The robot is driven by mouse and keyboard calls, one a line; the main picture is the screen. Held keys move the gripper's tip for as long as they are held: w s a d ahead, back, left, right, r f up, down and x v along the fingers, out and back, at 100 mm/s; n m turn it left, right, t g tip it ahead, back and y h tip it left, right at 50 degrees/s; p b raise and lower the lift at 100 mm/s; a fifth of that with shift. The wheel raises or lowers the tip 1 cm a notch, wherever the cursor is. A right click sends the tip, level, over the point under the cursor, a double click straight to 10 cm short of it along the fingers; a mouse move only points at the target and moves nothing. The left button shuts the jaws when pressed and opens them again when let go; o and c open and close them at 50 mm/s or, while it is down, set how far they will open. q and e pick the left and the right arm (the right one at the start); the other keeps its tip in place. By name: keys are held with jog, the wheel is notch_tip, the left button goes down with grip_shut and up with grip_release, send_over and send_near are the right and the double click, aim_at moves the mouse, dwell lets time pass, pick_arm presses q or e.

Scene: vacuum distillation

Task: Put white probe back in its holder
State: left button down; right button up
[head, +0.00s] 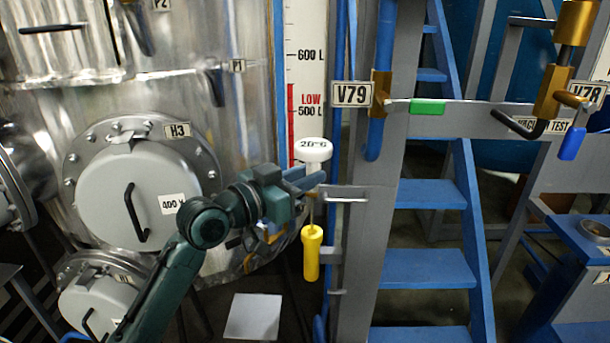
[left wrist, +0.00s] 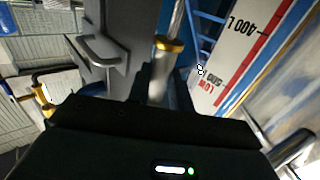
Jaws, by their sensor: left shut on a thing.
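The white probe (head: 313,152) is upright in the head view, its round white head showing a reading of 20.0. My left gripper (head: 305,181) is shut on it just below the head. A thin rod runs down below the jaws toward a yellow grip-like piece (head: 312,254); I cannot tell whether the two are joined or only line up. In the left wrist view a pale cylinder (left wrist: 160,76) with a gold collar and a metal rod shows beyond the jaws. A metal bracket (head: 345,196) juts from the grey post beside the probe. I cannot clearly make out the holder.
A steel tank with a grey hatch (head: 130,198) fills the left. The level scale (head: 306,70) stands behind the probe. The grey post (head: 375,240) and blue stairs (head: 425,268) are close on the right. Valve V79's green-tipped lever (head: 427,106) sticks out above right.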

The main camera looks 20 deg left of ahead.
pick_arm(q)
jog(key=shift+f+b, duration=0.6)
jog(key=shift+f, duration=0.3)
pick_arm(e)
jog(key=shift+w+a+r, duration=0.1)
jog(key=shift+w+a, duration=0.1)
jog(key=shift+a, duration=0.05)
pick_arm(q)
jog(key=shift+f+b, duration=0.5)
jog(key=shift+f, duration=0.25)
pick_arm(e)
jog(key=shift+a+f+y, duration=0.15)
jog(key=shift+f+y, duration=0.15)
pick_arm(q)
jog(key=shift+f+b, duration=0.45)
jog(key=shift+f, duration=0.2)
pick_arm(e)
jog(key=shift+w+a+t, duration=0.1)
jog(key=shift+a+t, duration=0.1)
jog(key=shift+t, duration=0.1)
pick_arm(q)
jog(key=shift+f+b, duration=0.5)
jog(key=shift+f, duration=0.2)
pick_arm(e)
jog(key=shift+f, duration=0.45)
